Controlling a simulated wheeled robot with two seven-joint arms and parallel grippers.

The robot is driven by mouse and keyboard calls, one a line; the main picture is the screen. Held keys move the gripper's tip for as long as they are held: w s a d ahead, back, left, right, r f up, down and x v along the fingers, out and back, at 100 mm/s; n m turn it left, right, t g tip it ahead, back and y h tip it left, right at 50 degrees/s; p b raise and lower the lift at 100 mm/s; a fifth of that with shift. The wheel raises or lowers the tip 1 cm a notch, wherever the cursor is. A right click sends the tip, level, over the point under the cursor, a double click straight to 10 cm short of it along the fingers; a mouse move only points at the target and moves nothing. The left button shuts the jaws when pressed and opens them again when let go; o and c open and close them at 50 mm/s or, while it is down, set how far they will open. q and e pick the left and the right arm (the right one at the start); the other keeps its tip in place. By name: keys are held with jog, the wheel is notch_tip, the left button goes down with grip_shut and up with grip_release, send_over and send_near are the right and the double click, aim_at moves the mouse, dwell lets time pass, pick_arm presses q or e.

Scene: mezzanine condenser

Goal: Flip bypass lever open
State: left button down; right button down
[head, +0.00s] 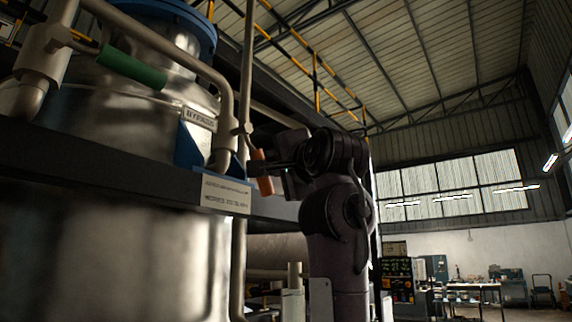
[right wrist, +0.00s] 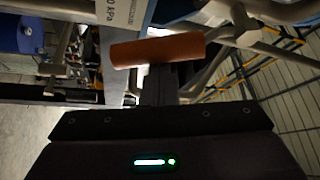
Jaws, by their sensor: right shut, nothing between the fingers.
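An orange lever grip (head: 262,172) hangs beside a vertical pipe, right of a tag that seems to read BYPASS (head: 199,118). In the head view the grip is close to upright, slightly tilted. In the right wrist view the orange grip (right wrist: 158,50) lies across the picture, just beyond the fingertips. My right gripper (head: 276,170) is at the grip from the right. Its fingers (right wrist: 158,82) are shut with nothing between them. I cannot tell whether they touch the grip. My left gripper is not in view.
A green lever grip (head: 132,67) sits on piping at the upper left, before a large metal vessel (head: 90,110). A dark beam (head: 100,170) with a white sign (head: 226,194) runs below the lever. Pipes stand close around it. The hall at right is open.

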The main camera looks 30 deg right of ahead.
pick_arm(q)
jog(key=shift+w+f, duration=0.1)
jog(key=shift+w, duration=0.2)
pick_arm(e)
jog(key=shift+s+a+f+m+g, duration=0.2)
jog(key=shift+a+m+g, duration=0.1)
jog(key=shift+a+m, duration=0.25)
jog(key=shift+s+a+f+m+g, duration=0.2)
jog(key=shift+a+f+m+g, duration=0.1)
jog(key=shift+a+m, duration=0.3)
jog(key=shift+s+a+f+m+g, duration=0.2)
jog(key=shift+a+m+g, duration=0.1)
jog(key=shift+a+m, duration=0.25)
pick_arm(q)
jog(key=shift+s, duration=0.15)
pick_arm(e)
jog(key=shift+r, duration=0.1)
